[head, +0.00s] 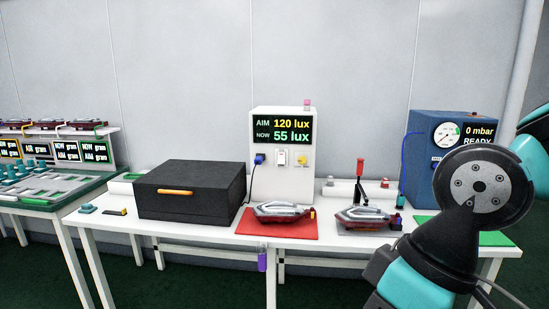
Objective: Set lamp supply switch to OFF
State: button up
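The lamp supply appears to be the tall white box (264,190) at the back of the white table. Its display (283,131) reads AIM 120 lux and NOW 55 lux. A small white switch (282,157) sits on its front below the display, between a blue plug (259,159) and a yellow knob (301,159). The switch is too small to tell its position. My arm shows at the right edge, well to the right of the box, but my gripper is out of view.
A black box (189,196) with an orange handle stands left of the supply. Tail lamps lie on a red mat (275,232) and a grey mat beside it. A red-handled lever (360,170) and a blue pressure unit (418,170) stand to the right.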

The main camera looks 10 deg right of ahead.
aim_at(281, 156)
jog(key=u, duration=0.6)
jog(key=i, duration=0.75)
jog(key=u, duration=0.8)
jog(key=i, duration=1.5)
jog(key=z, duration=1.1)
jog(key=i, duration=0.45)
jog(key=z, duration=0.35)
